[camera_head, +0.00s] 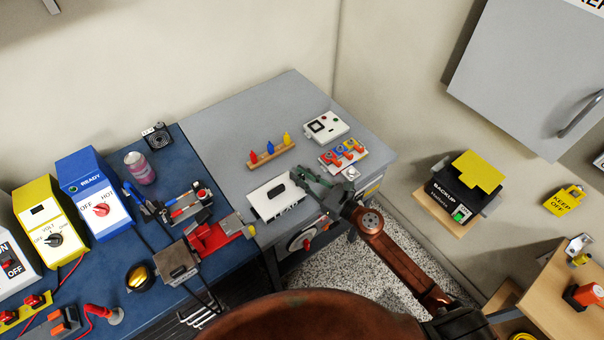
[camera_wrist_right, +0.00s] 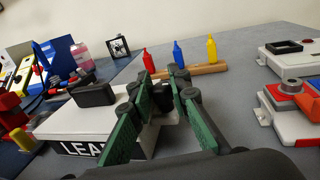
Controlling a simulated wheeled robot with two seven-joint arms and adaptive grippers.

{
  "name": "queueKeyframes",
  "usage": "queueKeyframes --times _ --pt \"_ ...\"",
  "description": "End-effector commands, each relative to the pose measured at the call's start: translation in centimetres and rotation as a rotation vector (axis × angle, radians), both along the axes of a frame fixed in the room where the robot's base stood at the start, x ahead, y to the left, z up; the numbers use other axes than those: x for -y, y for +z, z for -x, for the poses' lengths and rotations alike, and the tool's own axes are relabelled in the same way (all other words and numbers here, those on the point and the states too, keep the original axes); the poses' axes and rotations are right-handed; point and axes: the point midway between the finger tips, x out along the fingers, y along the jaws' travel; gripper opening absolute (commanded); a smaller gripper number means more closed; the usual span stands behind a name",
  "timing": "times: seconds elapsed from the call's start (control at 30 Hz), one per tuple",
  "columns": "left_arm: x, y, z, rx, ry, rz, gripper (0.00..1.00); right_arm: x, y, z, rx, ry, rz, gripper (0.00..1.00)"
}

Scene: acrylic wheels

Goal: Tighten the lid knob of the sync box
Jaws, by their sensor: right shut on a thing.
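No label reading "sync" is legible. A white box (camera_head: 276,206) with a black handle-like piece (camera_head: 277,190) on top stands at the front of the grey bench. In the right wrist view this box (camera_wrist_right: 82,122) shows a black label starting "LEA", and the black piece (camera_wrist_right: 93,94) lies left of my fingers. My right gripper (camera_head: 300,178) is at the box's right end. In the wrist view its green fingers (camera_wrist_right: 162,95) are closed around a small dark piece, mostly hidden, which looks like a knob at the lid's edge. My left gripper is out of view.
A wooden rack (camera_head: 270,153) with red, blue and yellow pieces stands behind the box. A white device (camera_head: 326,126) and a panel with coloured knobs (camera_head: 342,156) stand to the right. A red vise-like tool (camera_head: 215,238) is at left. Bare bench lies behind the rack.

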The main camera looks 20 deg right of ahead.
Motion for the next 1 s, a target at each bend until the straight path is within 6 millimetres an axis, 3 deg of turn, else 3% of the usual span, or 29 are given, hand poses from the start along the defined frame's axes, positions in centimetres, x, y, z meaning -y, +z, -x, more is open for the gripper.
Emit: queueKeyframes --times 0.1,0.43,0.47,0.7,1.0 --pt "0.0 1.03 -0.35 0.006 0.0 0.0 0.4 0.03 0.29 0.01 0.001 -0.049 -0.001 0.0" --pt "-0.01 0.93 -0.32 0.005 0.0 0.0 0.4 0.06 -0.02 -0.03 0.001 -0.062 0.0 0.0" --pt "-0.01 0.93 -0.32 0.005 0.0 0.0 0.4 0.07 -0.02 -0.02 0.001 -0.062 0.0 0.18" --pt "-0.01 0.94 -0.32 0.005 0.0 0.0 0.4 0.04 0.0 -0.01 0.001 -0.06 0.0 0.34" --pt "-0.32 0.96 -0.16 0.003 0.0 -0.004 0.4 0.06 0.0 0.09 0.001 -0.06 -0.001 0.36"
